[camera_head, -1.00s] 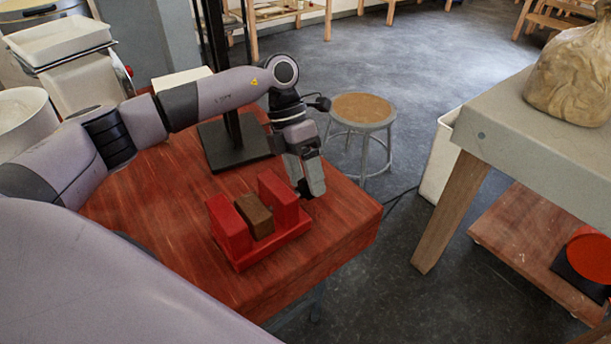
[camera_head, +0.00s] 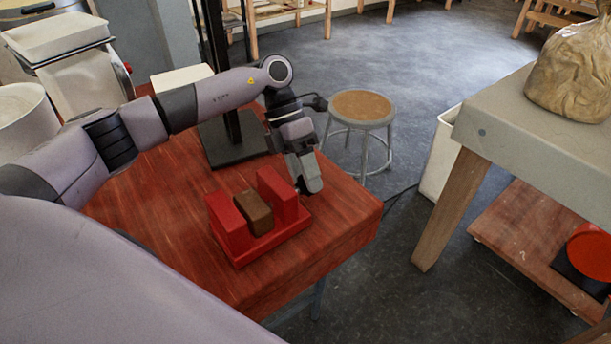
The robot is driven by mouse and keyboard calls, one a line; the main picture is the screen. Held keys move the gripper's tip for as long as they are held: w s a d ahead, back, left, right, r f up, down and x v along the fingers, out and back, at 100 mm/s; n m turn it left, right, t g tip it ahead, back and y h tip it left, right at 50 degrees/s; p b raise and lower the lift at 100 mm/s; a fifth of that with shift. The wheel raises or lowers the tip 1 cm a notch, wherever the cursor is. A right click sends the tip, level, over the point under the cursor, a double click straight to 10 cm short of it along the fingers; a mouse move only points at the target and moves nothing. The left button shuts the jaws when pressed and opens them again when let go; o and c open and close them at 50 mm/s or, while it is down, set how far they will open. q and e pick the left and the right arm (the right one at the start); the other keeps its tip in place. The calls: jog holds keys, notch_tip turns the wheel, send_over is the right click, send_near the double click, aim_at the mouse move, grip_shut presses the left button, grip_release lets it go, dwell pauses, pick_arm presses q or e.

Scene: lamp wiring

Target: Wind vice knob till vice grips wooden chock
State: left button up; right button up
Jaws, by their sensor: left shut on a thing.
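The red vice (camera_head: 262,250) stands on the red wooden table, with one jaw at the left and one at the right. The brown wooden chock (camera_head: 254,211) sits between the jaws; from here I cannot tell whether both jaws touch it. My left gripper (camera_head: 308,188) points down just beyond the right jaw (camera_head: 277,194), at the vice's far right side. It is shut on the vice knob, which its fingers hide. My right gripper is not in view.
A black stand (camera_head: 232,138) rises from the table behind the vice. The red table (camera_head: 160,225) is clear left of the vice. A stool (camera_head: 361,107) stands beyond the table, and a grey-topped table (camera_head: 540,140) is at the right.

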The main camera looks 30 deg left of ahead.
pick_arm(q)
jog(key=shift+w+a+f+g+h+b, duration=0.15)
jog(key=shift+g+h+b, duration=0.1)
jog(key=shift+h+b, duration=0.25)
jog(key=shift+s+a+f+g+h+b, duration=0.15)
jog(key=shift+g+h+b, duration=0.1)
jog(key=shift+h+b, duration=0.25)
jog(key=h+b, duration=0.2)
jog(key=shift+w+f+g+b, duration=0.1)
jog(key=shift+w+g+b, duration=0.1)
jog(key=shift+g+b, duration=0.15)
jog(key=shift+g+h+b, duration=0.25)
jog(key=shift+h+b, duration=0.15)
jog(key=shift+h, duration=0.2)
pick_arm(e)
jog(key=f, duration=0.2)
jog(key=a+f, duration=0.1)
jog(key=f, duration=0.1)
jog(key=shift+w, duration=0.25)
pick_arm(q)
jog(key=shift+a, duration=0.1)
pick_arm(e)
jog(key=shift+w+r, duration=0.15)
jog(key=shift+r, duration=0.1)
pick_arm(q)
jog(key=o, duration=1)
pick_arm(e)
jog(key=shift+a+f, duration=0.1)
pick_arm(q)
jog(key=shift+o, duration=0.2)
